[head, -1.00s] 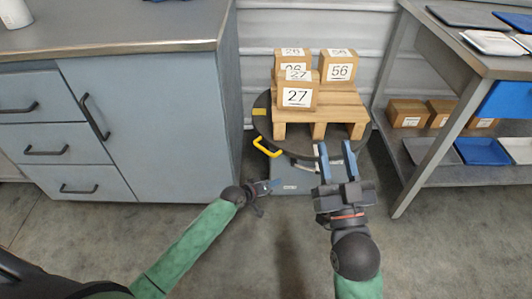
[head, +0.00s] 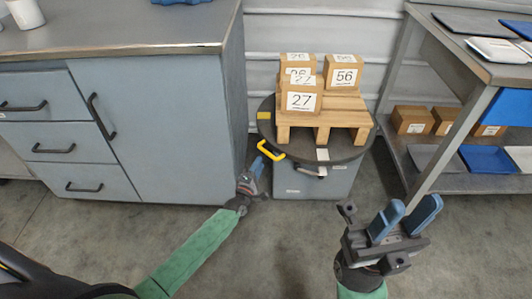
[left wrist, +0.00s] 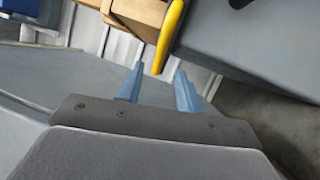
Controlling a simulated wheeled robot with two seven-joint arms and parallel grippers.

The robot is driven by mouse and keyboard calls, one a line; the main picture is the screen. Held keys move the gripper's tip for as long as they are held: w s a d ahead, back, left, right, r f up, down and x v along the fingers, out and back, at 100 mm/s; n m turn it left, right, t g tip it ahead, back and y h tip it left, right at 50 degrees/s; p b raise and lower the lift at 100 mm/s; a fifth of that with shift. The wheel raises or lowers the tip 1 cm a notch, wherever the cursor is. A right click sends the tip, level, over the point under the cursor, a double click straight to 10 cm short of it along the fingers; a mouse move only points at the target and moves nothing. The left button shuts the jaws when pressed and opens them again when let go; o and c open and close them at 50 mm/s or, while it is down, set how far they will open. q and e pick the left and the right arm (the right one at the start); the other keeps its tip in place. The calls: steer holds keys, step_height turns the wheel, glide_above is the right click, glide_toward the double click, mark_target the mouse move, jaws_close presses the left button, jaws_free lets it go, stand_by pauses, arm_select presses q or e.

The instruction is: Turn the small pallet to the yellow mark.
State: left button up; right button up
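The small wooden pallet (head: 305,121) carries several numbered cartons (head: 301,102) and sits on a round dark turntable (head: 346,153). A yellow mark (head: 264,115) is at the turntable's left rim, and a white mark (head: 322,155) is at its front. A yellow handle (head: 270,151) sticks out at the front left. My left gripper (head: 260,161) is open at this handle. In the left wrist view the handle (left wrist: 171,34) reaches down between the open fingertips (left wrist: 158,72); contact cannot be told. My right gripper (head: 408,208) is open and empty, in front and to the right.
A grey cabinet (head: 165,120) stands close on the left of the turntable. A shelf bench (head: 440,165) with trays and cartons stands on the right. A grey base (head: 315,184) is under the turntable. The floor in front is clear.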

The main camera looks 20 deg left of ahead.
mark_target(266, 151)
arm_select(q)
steer(key=shift+b+x, duration=0.6)
steer(key=shift+x, duration=3.1)
jaws_close()
